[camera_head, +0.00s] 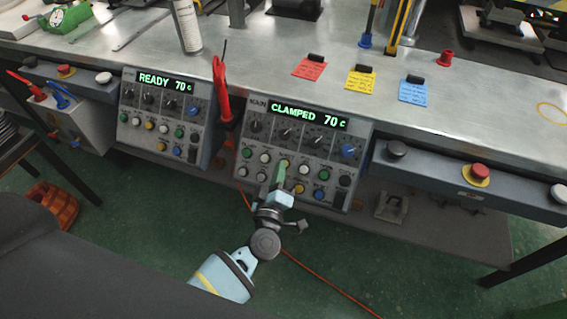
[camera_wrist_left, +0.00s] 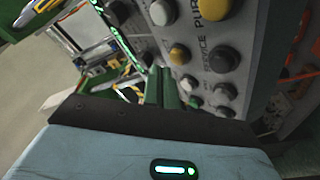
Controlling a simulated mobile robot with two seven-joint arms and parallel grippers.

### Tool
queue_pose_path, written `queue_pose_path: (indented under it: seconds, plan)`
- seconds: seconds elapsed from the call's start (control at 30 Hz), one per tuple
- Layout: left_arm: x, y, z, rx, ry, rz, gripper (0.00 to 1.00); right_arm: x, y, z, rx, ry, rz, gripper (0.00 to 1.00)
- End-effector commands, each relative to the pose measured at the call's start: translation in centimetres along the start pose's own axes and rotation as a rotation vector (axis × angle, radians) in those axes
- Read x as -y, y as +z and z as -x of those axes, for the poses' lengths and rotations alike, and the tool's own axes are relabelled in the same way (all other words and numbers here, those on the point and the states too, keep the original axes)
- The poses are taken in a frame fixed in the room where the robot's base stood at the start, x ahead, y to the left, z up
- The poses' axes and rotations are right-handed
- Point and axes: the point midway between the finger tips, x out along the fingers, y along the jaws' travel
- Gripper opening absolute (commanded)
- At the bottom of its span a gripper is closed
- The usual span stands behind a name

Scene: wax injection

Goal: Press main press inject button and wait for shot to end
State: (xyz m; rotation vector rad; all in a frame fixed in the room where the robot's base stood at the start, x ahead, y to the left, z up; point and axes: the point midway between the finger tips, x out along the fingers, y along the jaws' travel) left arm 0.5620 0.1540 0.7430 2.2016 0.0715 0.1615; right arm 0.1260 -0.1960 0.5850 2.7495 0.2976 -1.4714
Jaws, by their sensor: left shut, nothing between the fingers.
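The main press panel (camera_head: 243,147) hangs on the bench front, with its display (camera_head: 308,115) reading CLAMPED 70 c. Its button rows include green, white, yellow, blue and black buttons; their labels are too small to read in the head view. My left gripper (camera_head: 281,170) is shut and empty, its green fingertips at a yellow button (camera_head: 285,162) in the upper button row. I cannot tell whether they touch it. In the left wrist view the shut green fingers (camera_wrist_left: 165,88) point toward the panel face (camera_wrist_left: 232,75). My right gripper is out of view.
A second panel (camera_head: 160,110) on the left reads READY 70 c. A red stop button (camera_head: 479,172) sits on the right-hand bar. Red, yellow (camera_head: 361,82) and blue cards lie on the steel bench.

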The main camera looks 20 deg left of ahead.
Motion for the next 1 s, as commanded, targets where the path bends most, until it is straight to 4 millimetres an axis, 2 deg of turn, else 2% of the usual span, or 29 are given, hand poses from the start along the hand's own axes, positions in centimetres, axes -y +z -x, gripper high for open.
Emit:
queue_pose_path:
  seconds: [1.0]
  plan:
    - [0.45, 0.45, -0.64, 0.000, 0.000, 0.000, 0.00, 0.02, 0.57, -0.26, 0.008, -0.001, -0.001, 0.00]
